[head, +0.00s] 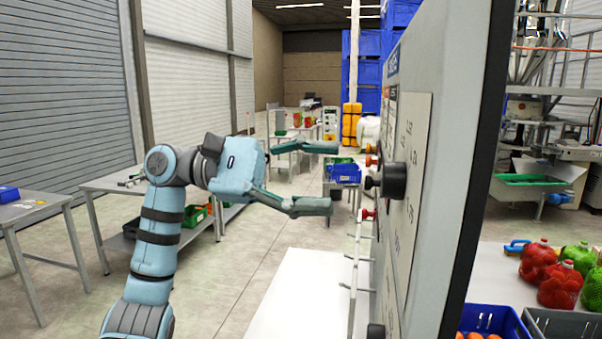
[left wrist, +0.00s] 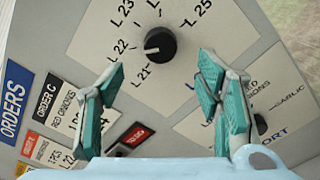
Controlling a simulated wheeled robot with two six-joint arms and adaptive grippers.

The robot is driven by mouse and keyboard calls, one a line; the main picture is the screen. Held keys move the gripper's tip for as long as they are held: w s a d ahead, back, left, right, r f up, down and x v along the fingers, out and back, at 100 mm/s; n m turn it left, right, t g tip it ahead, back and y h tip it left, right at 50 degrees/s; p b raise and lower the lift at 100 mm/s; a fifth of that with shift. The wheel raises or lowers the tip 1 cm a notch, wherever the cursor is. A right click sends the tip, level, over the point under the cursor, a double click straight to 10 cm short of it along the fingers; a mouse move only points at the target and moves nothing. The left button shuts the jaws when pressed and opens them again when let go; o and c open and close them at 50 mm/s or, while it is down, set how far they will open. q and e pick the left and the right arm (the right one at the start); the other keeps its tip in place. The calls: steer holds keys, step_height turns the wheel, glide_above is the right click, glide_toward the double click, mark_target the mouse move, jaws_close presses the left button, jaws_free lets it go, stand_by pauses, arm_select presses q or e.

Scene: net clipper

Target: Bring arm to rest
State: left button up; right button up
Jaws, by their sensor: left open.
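My left arm rises from the lower left in the head view. Its gripper (head: 318,177) is open and empty, with its fingers pointing right toward the control panel (head: 425,180). A black knob (head: 393,181) sticks out from the panel close to the fingertips, with a visible gap between. In the left wrist view the open fingers (left wrist: 163,100) frame the panel, and the black dial (left wrist: 160,44) sits beyond them among labels such as L21, L22 and L23. My right gripper is not in view.
A white table (head: 300,290) lies below the panel. At right, a blue crate (head: 490,322) holds orange items, with netted red and green bags (head: 562,285) behind it. Metal side tables (head: 120,185) stand at left, and the floor between is clear.

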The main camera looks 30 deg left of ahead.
arm_select(q)
steer(key=v, duration=0.3)
steer(key=shift+s+a, duration=0.15)
steer(key=shift+a, duration=0.25)
